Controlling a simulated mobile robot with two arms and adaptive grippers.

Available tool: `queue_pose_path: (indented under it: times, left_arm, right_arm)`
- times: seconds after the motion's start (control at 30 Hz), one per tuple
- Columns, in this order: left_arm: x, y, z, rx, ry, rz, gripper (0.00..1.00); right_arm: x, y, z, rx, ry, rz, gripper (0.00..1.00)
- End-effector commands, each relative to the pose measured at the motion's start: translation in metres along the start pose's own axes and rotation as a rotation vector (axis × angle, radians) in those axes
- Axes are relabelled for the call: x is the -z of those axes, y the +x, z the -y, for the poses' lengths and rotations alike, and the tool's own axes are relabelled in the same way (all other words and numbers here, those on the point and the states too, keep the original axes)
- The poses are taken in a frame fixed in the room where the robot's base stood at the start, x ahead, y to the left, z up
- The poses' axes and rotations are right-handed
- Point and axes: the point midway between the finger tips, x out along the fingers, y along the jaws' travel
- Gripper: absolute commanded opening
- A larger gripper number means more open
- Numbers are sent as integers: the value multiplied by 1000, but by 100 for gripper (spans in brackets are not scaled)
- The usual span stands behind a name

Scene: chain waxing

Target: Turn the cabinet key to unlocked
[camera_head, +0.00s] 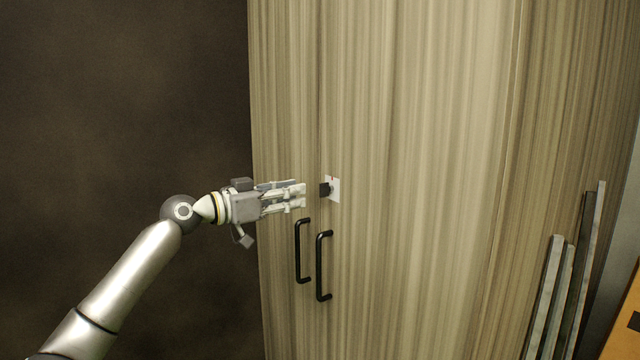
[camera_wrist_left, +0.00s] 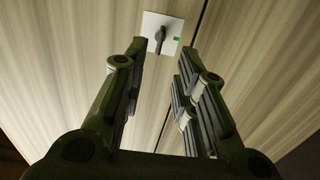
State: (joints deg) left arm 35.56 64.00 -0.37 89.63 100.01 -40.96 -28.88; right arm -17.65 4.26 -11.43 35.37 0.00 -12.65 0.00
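The cabinet (camera_head: 430,150) has striped wood doors. Its black key (camera_head: 325,189) sticks out from a white lock plate (camera_head: 335,188) above the door handles. In the left wrist view the key (camera_wrist_left: 160,40) stands in front of the plate (camera_wrist_left: 151,22), which has a small green mark at one side. My left gripper (camera_head: 304,195) is just left of the key in the head view, apart from it. In the left wrist view its fingers (camera_wrist_left: 162,62) are spread and empty, with the key beyond and between their tips. My right gripper is not in view.
Two black handles, a left one (camera_head: 301,250) and a right one (camera_head: 322,265), hang below the lock, close under my left gripper. Several long grey boards (camera_head: 560,290) lean at the right. An orange object (camera_head: 622,325) shows at the lower right edge. A dark wall (camera_head: 120,100) fills the left.

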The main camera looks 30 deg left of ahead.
Motion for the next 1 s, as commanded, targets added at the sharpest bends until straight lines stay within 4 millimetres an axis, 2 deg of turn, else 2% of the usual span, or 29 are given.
queue_pose_path:
  times: [0.03,0.1,0.4,0.53,0.8,0.87,1.0]
  left_arm:
    - [6,10,0,-1,-3,-4,27]
    - [7,22,-1,-2,-3,-3,27]
    - [2,66,1,1,-3,-1,27]
    - [0,73,0,1,-2,0,27]
    - [-1,74,0,2,0,1,27]
    - [-1,74,0,2,0,1,22]
    - [-1,74,0,2,-1,1,4]
  right_arm:
    - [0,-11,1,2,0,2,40]
    - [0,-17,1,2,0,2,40]
    - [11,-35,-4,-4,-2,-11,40]
    - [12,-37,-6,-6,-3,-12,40]
    - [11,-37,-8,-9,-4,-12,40]
    - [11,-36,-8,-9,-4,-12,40]
    - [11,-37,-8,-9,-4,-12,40]
